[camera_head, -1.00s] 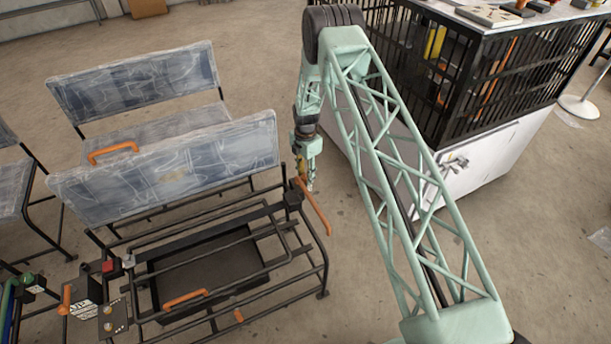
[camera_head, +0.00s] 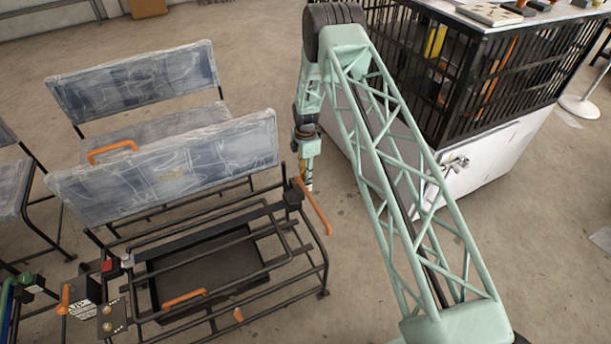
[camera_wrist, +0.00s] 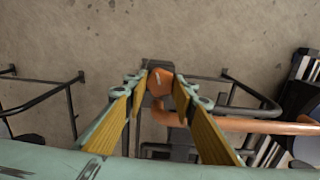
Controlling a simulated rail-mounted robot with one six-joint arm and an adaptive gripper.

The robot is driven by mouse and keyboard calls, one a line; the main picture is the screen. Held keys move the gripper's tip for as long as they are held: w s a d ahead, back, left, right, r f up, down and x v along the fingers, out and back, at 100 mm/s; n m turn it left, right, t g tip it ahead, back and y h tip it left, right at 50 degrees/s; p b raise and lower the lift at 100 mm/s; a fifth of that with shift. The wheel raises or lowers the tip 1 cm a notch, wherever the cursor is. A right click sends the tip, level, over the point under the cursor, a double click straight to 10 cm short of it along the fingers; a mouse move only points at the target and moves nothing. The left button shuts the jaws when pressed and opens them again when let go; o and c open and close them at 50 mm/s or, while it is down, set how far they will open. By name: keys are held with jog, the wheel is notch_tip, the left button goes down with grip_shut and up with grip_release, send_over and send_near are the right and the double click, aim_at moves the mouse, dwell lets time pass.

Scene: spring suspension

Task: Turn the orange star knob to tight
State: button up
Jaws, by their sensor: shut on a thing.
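The orange star knob (camera_wrist: 160,81) shows in the wrist view, upper middle, at the end of a dark frame part. My gripper (camera_wrist: 160,78) has its yellow-padded fingers on either side of the knob, shut on it at the tips. In the head view my gripper (camera_head: 306,183) points down at the right end of the bench frame, and the knob cannot be made out there.
An orange lever (camera_wrist: 235,124) runs right from just below the knob; it also shows in the head view (camera_head: 314,206). The dark bench frame (camera_head: 230,235) and padded seats (camera_head: 165,165) lie left. A caged white cabinet (camera_head: 500,140) stands right, with open floor between.

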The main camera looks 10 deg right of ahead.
jog(key=shift+m+b, duration=0.3)
jog(key=shift+m, duration=1.9)
jog(key=o, duration=0.8)
jog(key=shift+o, duration=0.2)
jog(key=shift+n, duration=0.5)
